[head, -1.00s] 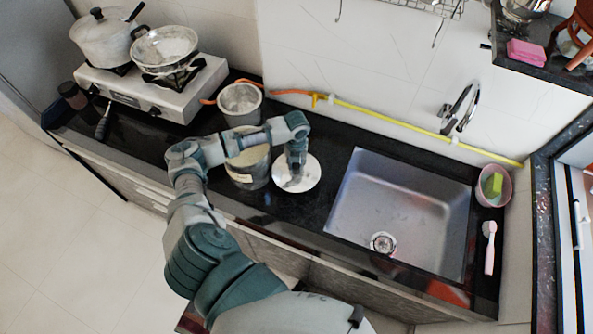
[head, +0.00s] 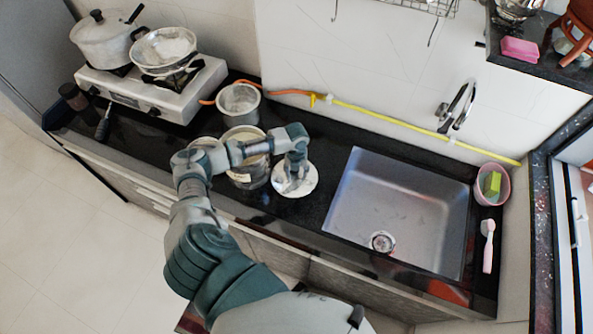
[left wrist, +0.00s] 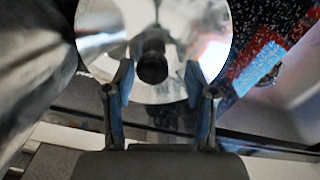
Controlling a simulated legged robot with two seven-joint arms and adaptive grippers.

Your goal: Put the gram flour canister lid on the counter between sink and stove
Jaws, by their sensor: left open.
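The lid is a round, shiny disc (head: 309,182) lying flat on the black counter (head: 334,150), between the open canister (head: 247,172) and the sink. It fills the top of the left wrist view (left wrist: 195,45), with a dark knob (left wrist: 152,64) in its middle. My left gripper (head: 293,182) is over the lid. In the left wrist view its fingers (left wrist: 158,85) are open and apart, with the knob just beyond and between their tips. The canister holds pale flour and carries a label. My right gripper is not in view.
The sink (head: 400,210) is right of the lid. A steel pot (head: 239,100) stands behind the canister, and the stove (head: 150,95) is at the left. A yellow and orange hose (head: 390,117) runs along the wall. Counter between lid and sink is clear.

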